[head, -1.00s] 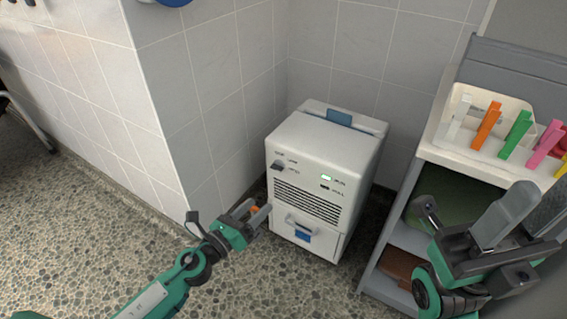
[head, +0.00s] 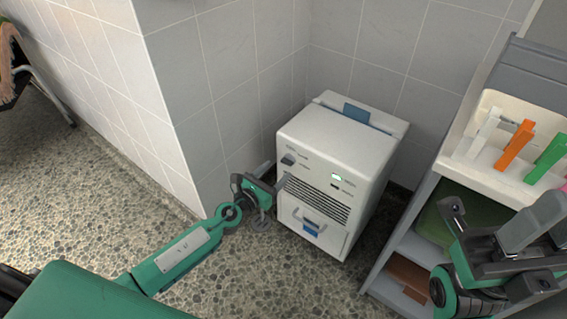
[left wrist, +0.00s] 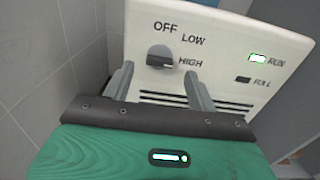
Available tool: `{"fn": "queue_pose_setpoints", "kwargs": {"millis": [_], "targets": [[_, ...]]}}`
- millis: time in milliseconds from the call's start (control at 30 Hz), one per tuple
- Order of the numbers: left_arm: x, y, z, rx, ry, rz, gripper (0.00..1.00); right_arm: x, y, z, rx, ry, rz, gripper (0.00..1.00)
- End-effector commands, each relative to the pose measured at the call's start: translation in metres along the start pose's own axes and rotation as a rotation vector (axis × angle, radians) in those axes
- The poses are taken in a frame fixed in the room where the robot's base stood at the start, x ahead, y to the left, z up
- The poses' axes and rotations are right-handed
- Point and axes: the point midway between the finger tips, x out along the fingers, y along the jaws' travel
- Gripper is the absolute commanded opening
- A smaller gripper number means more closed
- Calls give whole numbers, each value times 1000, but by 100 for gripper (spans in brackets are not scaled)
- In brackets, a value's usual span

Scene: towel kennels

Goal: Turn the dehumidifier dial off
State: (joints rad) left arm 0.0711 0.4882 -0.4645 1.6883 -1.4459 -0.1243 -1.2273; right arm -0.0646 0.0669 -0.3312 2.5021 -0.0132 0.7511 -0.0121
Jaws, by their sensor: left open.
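The dehumidifier (head: 330,143) is a white box standing on the floor in the wall corner. Its dark dial (head: 288,160) is at the upper left of the front face. In the left wrist view the dial (left wrist: 160,57) sits by the printed words OFF, LOW and HIGH, its bar lying roughly level toward HIGH. The RUN light (left wrist: 258,58) glows green; the FULL lamp is dark. My left gripper (head: 276,175) is open, its fingers (left wrist: 159,72) on either side of and just below the dial, with no contact visible. My right gripper (head: 543,215) is at the right edge, partly cut off.
A grey shelf unit (head: 395,262) stands right of the dehumidifier, with a white bin (head: 479,172) of coloured clips on top. A tiled wall corner (head: 180,130) juts out to the left. Speckled floor (head: 85,190) is open at the left.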

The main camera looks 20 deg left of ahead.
Motion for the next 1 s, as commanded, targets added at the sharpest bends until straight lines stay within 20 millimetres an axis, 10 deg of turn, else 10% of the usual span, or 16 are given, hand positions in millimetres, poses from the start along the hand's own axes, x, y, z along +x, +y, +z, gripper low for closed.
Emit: {"fn": "queue_pose_setpoints", "kwargs": {"millis": [300, 700, 1000], "targets": [[40, 0, 0, -2, -1, -1, 58, -1, 0, 0, 0, -2, 1, 36], [46, 0, 0, -1, 0, -1, 58, 1, 0, 0, 0, 6, -3, 36], [46, 0, 0, -1, 0, -1, 13, 1, 0, 0, 1, 6, -3, 36]]}}
